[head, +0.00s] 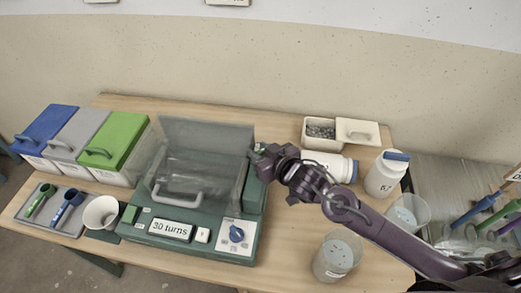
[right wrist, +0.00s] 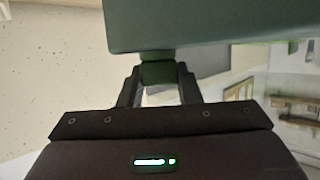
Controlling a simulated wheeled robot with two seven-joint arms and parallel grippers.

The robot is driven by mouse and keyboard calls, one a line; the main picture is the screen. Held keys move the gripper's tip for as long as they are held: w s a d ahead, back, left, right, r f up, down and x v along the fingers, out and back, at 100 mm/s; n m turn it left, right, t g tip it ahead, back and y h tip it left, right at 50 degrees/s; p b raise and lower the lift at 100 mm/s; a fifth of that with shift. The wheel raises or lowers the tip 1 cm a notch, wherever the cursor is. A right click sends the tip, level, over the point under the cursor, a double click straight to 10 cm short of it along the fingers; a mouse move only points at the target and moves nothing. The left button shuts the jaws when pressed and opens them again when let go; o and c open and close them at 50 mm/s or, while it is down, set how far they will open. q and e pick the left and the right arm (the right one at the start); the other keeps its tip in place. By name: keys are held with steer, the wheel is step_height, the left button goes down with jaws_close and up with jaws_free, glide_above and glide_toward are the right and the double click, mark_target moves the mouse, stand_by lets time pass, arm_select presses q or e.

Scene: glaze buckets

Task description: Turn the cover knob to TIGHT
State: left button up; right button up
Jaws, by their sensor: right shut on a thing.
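A dark green machine (head: 190,242) stands in the middle of the table, with a see-through grey cover (head: 205,135) and a grey handle (head: 178,192). A small green knob (right wrist: 158,72) shows between my right gripper's fingers (right wrist: 158,88) in the right wrist view, just against a teal part of the machine (right wrist: 215,25). In the head view my right gripper (head: 262,158) is at the machine's upper right side, shut on this knob. The knob's marking cannot be read. A blue dial (head: 236,233) sits on the white front panel. My left gripper is not in view.
Blue, grey and green lidded bins (head: 115,140) stand at the left. A tray (head: 75,230) with scoops and a white cup (head: 102,212) are near them.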

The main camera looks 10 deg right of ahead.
steer(key=shift+r, duration=0.1)
stand_by(0.3)
steer(key=o, duration=1)
steer(key=shift+s+d, duration=0.15)
steer(key=shift+s, duration=0.25)
steer(key=b+v, duration=0.1)
steer(key=v, duration=0.6)
steer(key=shift+w, duration=0.1)
